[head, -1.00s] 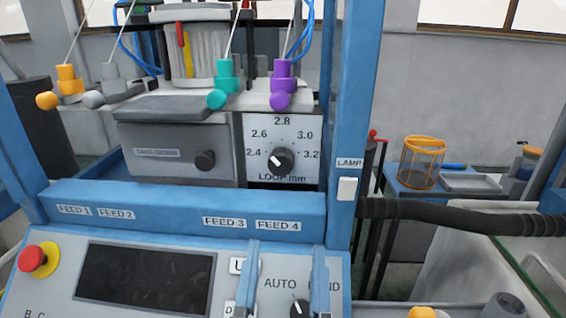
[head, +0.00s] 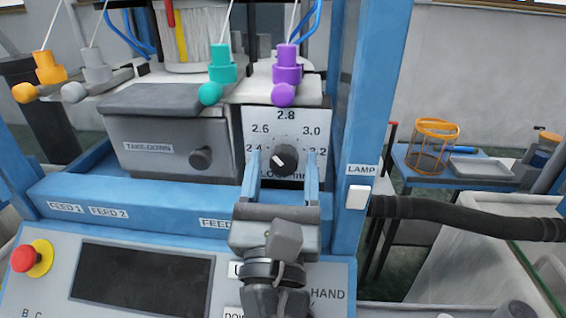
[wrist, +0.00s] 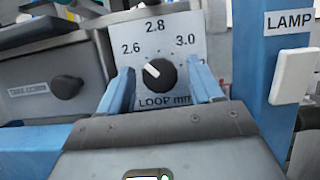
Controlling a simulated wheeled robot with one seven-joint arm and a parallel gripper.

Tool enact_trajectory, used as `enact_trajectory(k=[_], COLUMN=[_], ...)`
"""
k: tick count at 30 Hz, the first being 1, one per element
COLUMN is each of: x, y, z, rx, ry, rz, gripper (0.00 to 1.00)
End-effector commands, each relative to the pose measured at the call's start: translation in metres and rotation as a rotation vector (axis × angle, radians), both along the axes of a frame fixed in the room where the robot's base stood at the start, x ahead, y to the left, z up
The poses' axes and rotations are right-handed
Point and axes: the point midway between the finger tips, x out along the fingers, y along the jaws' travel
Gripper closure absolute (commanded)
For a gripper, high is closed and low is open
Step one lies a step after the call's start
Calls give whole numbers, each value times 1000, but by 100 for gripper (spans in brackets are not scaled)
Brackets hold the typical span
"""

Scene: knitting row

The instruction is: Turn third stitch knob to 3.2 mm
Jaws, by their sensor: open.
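The dark round knob (head: 286,159) sits on a white dial plate (head: 287,125) marked LOOP mm, with figures 2.4 to 3.2; it is the only such dial in view. My gripper (head: 284,168) is open, one finger on each side of the knob in the picture. In the wrist view the knob (wrist: 160,74) lies between the two finger tips; the left finger hides 2.4 and the right finger hides 3.2. I cannot tell whether the fingers reach around the knob; no contact shows.
A grey take-down box with its own knob (head: 201,158) stands left of the dial. A blue post (head: 373,110) with a lamp switch (head: 357,197) rises at right. Purple (head: 286,70) and teal (head: 222,65) feeders hang above. A blue rail (head: 130,205) runs below.

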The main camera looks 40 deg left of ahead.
Motion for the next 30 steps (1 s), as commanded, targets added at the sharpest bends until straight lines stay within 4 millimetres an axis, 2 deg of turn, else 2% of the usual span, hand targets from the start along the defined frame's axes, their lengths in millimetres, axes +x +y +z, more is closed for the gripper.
enact_trajectory(k=[9, 26, 30], x=[2, 2, 2], y=[1, 1, 1], z=[0, 0, 0], rx=[-1, -1, 2], ry=[1, 1, 3], rz=[0, 0, 0], gripper=[36, 90, 91])
